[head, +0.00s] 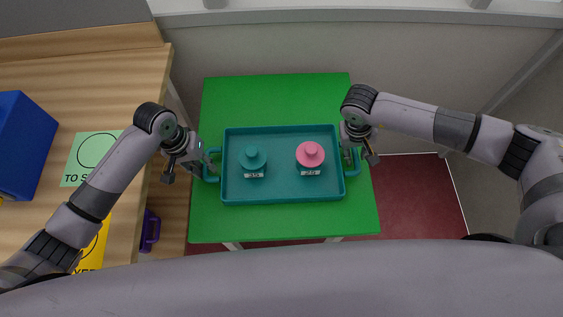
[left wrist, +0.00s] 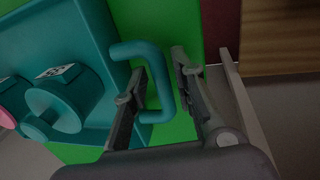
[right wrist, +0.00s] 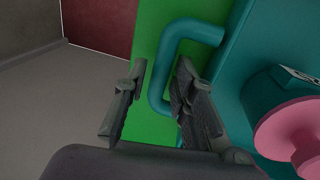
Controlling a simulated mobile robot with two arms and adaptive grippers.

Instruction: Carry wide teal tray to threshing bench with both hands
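The wide teal tray (head: 285,198) lies flat on a green-topped table (head: 275,100). It carries a teal knobbed weight (head: 253,160) and a pink-topped one (head: 310,153), both with number labels. My left gripper (head: 192,163) is at the tray's left handle; in the left wrist view its open fingers (left wrist: 160,68) stand either side of the handle (left wrist: 150,52). My right gripper (head: 358,150) is at the right handle; in the right wrist view its open fingers (right wrist: 160,68) straddle the handle (right wrist: 195,30). No label names the threshing bench.
A wooden-topped surface (head: 120,75) stands at the left, with a green marked sheet (head: 85,160), a yellow sheet (head: 95,250) and a blue bin (head: 25,145). A purple object (head: 150,231) is beside its edge. A pale wall is behind; a dark red floor patch (head: 415,200) is at right.

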